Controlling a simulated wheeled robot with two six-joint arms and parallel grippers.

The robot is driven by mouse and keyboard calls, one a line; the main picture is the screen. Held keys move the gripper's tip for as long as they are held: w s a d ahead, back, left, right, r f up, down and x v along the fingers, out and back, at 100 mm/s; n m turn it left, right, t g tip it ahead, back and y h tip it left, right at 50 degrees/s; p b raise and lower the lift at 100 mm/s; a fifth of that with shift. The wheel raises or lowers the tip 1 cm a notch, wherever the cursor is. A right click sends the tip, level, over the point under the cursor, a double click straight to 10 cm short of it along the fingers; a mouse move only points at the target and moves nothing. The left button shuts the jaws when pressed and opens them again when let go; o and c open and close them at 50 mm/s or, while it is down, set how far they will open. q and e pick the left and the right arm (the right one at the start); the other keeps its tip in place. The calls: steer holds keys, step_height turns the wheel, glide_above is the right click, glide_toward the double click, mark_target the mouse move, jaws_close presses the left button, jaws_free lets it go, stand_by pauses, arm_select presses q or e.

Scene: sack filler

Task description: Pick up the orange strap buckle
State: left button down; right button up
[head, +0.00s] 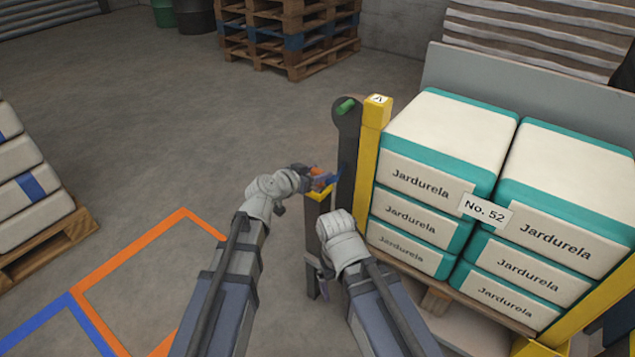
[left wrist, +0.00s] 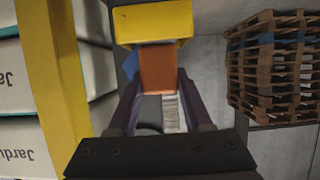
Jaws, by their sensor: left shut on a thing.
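The orange strap buckle (head: 316,171) is at the small yellow holder (head: 320,193) on the dark post. In the left wrist view the buckle (left wrist: 157,68) is an orange block between my fingers, in front of the yellow holder (left wrist: 153,22). My left gripper (head: 312,178) is shut on it. I cannot tell whether the buckle still touches the holder. A blue piece (left wrist: 130,66) shows just behind the buckle.
A yellow post (head: 373,140) and stacked Jardurela sacks (head: 432,170) stand close on the right. A green button (head: 345,106) tops the dark post. Wooden pallets (head: 290,38) stand at the back. More sacks on a pallet (head: 48,240) are at left. The floor between is clear.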

mark_target(317, 170)
arm_select(q)
step_height(317, 170, up, 10)
steer(key=p, duration=1)
